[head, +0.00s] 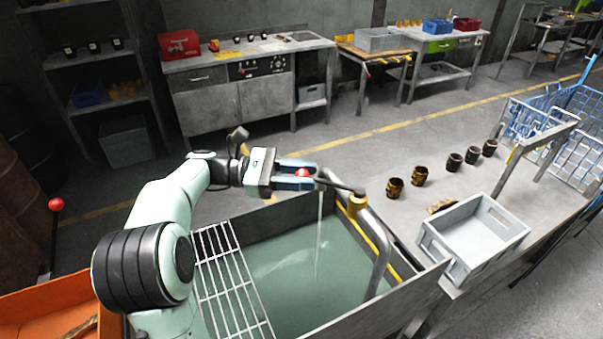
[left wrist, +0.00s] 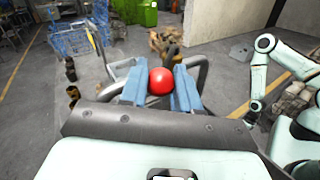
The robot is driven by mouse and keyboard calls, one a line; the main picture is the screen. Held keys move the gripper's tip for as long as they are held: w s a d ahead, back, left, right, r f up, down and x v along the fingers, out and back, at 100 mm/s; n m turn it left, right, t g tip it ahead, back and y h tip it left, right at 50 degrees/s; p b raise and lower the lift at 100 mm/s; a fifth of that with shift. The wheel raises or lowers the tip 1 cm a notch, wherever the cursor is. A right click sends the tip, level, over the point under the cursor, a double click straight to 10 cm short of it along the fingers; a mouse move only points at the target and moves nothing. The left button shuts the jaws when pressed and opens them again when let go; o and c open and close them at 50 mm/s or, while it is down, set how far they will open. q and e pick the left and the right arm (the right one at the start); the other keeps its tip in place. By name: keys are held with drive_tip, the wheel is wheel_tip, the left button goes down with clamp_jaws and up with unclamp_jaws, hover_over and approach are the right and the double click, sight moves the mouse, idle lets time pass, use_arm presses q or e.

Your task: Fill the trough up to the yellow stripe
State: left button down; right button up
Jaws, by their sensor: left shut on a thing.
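The grey metal trough (head: 420,296) holds greenish water (head: 290,270). A yellow stripe (head: 394,270) runs along its right inner wall, and the water surface looks a little below it. A thin stream of water (head: 319,235) falls from the dark spout into the trough. My left gripper (head: 298,176) is shut on the red knob of the tap lever, above the trough's back edge. The red knob (left wrist: 160,81) shows between the blue fingers in the left wrist view. My right gripper cannot be made out.
A metal grid (head: 232,282) lies across the trough's left side. The bench at right carries a grey crate (head: 474,238) and several dark cups (head: 420,176). An orange bin (head: 45,305) stands at left, near another red-knobbed lever (head: 56,204).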

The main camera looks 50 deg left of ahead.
idle(0.4)
use_arm(q)
drive_tip(key=c, duration=0.8)
unclamp_jaws()
drive_tip(key=shift+c, duration=0.2)
drive_tip(key=shift+r, duration=0.1)
use_arm(e)
drive_tip(key=shift+r, duration=0.1)
use_arm(q)
wheel_tip(320, 180, up, 20)
drive_tip(key=p, duration=0.3)
use_arm(e)
drive_tip(key=w+r, duration=0.4)
drive_tip(key=shift+w+t, duration=0.25)
drive_tip(key=shift+t, duration=0.05)
use_arm(q)
drive_tip(key=shift+w, duration=0.1)
